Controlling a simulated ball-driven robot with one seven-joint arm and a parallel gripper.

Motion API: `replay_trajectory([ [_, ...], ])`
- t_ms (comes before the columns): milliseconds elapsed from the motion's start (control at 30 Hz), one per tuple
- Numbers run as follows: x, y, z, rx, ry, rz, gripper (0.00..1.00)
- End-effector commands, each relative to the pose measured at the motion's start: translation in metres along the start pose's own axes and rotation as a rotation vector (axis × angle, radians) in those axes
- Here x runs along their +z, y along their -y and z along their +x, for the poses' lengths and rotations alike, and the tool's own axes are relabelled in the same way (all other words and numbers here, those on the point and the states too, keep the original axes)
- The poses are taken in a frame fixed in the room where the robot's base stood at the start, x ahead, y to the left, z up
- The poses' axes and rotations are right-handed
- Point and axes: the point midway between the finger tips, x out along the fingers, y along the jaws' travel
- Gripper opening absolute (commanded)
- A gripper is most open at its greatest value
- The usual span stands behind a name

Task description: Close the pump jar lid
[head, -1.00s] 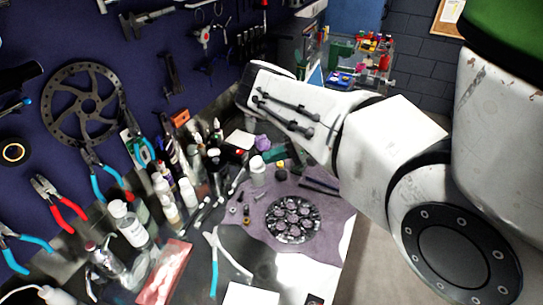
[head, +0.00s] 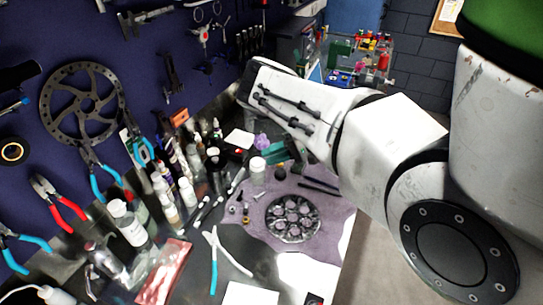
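My arm (head: 385,140) reaches in from the right and bends at a white link above the bench. My gripper is not visible; the white arm links hide the space behind and below them. No object is clearly recognisable as the pump jar or its lid. A small pale jar with a white cap (head: 257,164) stands upright on the bench, left of and below the arm. I cannot tell whether this is the pump jar, or whether its cap is seated.
Several bottles (head: 133,230) crowd the left of the bench. A purple cloth (head: 320,248) holds a round metal cassette (head: 293,219). Tools hang on the dark wall, including a brake disc (head: 82,103). A rack of colourful bins (head: 362,62) stands behind.

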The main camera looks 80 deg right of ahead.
Motion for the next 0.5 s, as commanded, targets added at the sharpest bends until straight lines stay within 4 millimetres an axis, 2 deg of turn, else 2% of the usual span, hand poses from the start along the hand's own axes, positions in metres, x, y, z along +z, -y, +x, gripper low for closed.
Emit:
replay_trajectory([
  [300, -0.001, 0.0, -0.057, -0.001, -0.006, 0.0, 0.29],
  [500, -0.001, -0.001, -0.088, -0.001, -0.004, 0.0, 0.29],
])
